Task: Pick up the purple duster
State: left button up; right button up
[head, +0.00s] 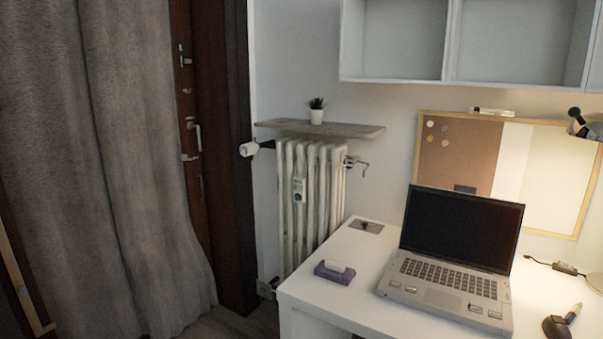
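The purple duster (334,273) lies on the white desk (345,298), near its left front corner, to the left of the laptop. Neither of my grippers shows in the head view.
An open grey laptop (450,265) stands right of the duster. A dark flat pad (366,227) lies behind it. A black holder with a pen (560,325) is at the right front. A radiator (309,190) and a shelf with a plant (317,112) are behind the desk.

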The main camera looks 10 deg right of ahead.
aim_at(335, 271)
jog(key=u, duration=0.85)
jog(key=i, duration=2.25)
jog(key=z, duration=1.15)
